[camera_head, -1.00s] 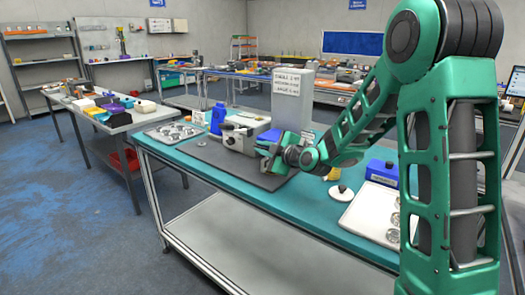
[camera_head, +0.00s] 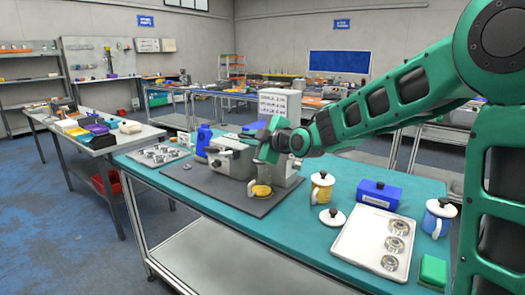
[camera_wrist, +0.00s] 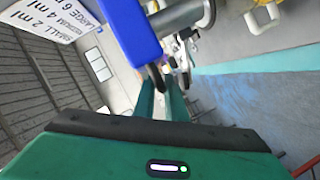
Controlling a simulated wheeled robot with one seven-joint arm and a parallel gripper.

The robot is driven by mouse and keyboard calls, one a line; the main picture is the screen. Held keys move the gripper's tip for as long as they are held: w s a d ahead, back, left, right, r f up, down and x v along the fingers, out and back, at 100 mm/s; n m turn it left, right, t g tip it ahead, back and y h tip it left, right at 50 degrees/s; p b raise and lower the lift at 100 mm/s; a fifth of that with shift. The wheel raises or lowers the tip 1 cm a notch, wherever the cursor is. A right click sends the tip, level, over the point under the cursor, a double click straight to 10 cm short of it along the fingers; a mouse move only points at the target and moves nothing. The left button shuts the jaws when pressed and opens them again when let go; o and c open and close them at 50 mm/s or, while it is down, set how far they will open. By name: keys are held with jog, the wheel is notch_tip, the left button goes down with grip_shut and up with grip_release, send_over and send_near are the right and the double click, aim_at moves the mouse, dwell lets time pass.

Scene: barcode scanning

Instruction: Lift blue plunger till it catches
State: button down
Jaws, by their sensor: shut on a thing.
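My gripper (camera_head: 267,146) is at the grey machine (camera_head: 284,168) on the dark mat, at about the height of its top. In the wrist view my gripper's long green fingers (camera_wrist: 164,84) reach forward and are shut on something. A blue part (camera_wrist: 124,32) with a dark rounded end stands right beside the fingertips. It looks like the blue plunger, but the grasp itself is partly hidden. In the head view the plunger is hidden behind my gripper. A yellow cup (camera_head: 262,190) stands on the mat below my gripper.
A second grey machine (camera_head: 230,158) and a blue bottle (camera_head: 204,139) stand to the left. A labelled box (camera_head: 279,102) is behind. A yellow mug (camera_head: 320,186), a white lid (camera_head: 331,216), a blue box (camera_head: 379,194) and a white tray (camera_head: 352,243) lie to the right.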

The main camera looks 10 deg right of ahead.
jog(key=shift+r, duration=0.15)
jog(key=c, duration=2.1)
grip_release()
jog(key=shift+s+d, duration=0.1)
jog(key=v, duration=1)
jog(key=shift+s+d, duration=0.15)
jog(key=shift+s, duration=0.1)
